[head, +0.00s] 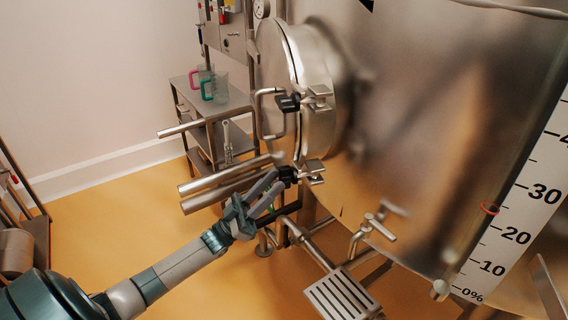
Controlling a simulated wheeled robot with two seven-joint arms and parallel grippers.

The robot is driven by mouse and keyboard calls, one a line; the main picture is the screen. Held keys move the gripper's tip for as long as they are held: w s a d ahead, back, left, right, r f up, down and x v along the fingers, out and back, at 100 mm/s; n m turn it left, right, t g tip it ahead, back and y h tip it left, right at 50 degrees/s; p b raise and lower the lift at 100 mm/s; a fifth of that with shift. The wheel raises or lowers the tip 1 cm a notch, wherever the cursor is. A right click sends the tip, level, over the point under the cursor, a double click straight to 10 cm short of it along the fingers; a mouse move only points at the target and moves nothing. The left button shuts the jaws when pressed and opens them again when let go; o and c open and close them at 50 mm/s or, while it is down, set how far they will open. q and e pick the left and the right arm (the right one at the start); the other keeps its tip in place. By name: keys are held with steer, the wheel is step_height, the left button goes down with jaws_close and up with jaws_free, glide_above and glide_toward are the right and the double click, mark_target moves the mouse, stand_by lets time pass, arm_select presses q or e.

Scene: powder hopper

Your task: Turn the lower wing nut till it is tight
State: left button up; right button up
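The lower wing nut (287,174) is black and sits on the lower clamp (313,172) at the rim of the round hopper door (316,80). My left gripper (281,179) reaches up to it from the lower left. Its two fingers are apart, with the tips at the wing nut and partly covering it. I cannot tell whether they grip it or only stand around it. The upper wing nut (288,103), also black, sits on the upper clamp (318,97). The door looks shut against the steel hopper (430,110). My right gripper is not in view.
A door handle (262,113) stands out left of the upper wing nut. Steel bars (215,185) lie close behind my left gripper. A valve handle (380,227) and a slotted step (340,294) are at lower right. A steel cart (228,105) holds jugs. Yellow floor at lower left is clear.

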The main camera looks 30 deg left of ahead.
mark_target(284, 173)
arm_select(q)
steer(key=p+x, duration=0.2)
steer(key=x, duration=0.3)
steer(key=shift+f, duration=0.1)
jaws_close()
